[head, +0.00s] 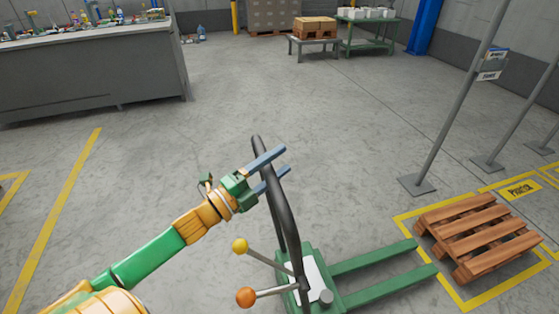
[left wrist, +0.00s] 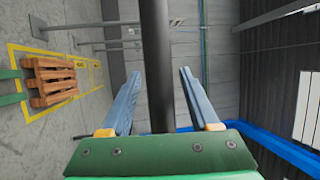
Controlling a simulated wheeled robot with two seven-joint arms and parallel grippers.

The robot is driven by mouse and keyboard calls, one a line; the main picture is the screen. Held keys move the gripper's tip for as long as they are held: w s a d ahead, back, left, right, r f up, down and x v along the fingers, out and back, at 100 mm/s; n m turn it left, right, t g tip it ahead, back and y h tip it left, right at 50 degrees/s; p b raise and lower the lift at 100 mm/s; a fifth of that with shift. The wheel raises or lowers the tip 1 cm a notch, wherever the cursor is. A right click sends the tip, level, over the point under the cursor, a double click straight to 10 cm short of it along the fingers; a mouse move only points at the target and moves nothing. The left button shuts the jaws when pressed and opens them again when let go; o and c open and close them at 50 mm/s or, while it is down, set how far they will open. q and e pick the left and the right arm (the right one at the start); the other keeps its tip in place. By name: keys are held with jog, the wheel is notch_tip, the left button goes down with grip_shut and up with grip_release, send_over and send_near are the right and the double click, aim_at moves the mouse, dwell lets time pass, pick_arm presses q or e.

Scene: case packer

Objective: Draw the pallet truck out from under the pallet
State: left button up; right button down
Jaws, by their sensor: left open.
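The green pallet truck (head: 327,290) stands at the lower middle of the head view, its two forks (head: 385,289) pointing right. The fork tips show at the left edge of the wooden pallet (head: 480,235), with little or none of them under it. The pallet also shows in the left wrist view (left wrist: 50,80). The truck's black looped handle (head: 284,205) rises toward me. My left gripper (head: 284,160) is open, its blue fingers on either side of the handle's bar, which also shows in the left wrist view (left wrist: 155,60). Gaps show beside the bar there. My right gripper is out of view.
Levers with a yellow knob (head: 240,246) and an orange knob (head: 245,297) stick out beside the handle. A yellow floor outline (head: 405,226) surrounds the pallet. A grey sign post (head: 450,110) stands behind it. The floor to the left and behind is clear up to a grey counter (head: 90,80).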

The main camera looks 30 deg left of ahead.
pick_arm(q)
jog(key=shift+w+d+r, duration=0.1)
jog(key=shift+w+r, duration=0.05)
jog(key=shift+w, duration=0.35)
jog(key=shift+c, duration=0.3)
grip_shut()
dwell(0.9)
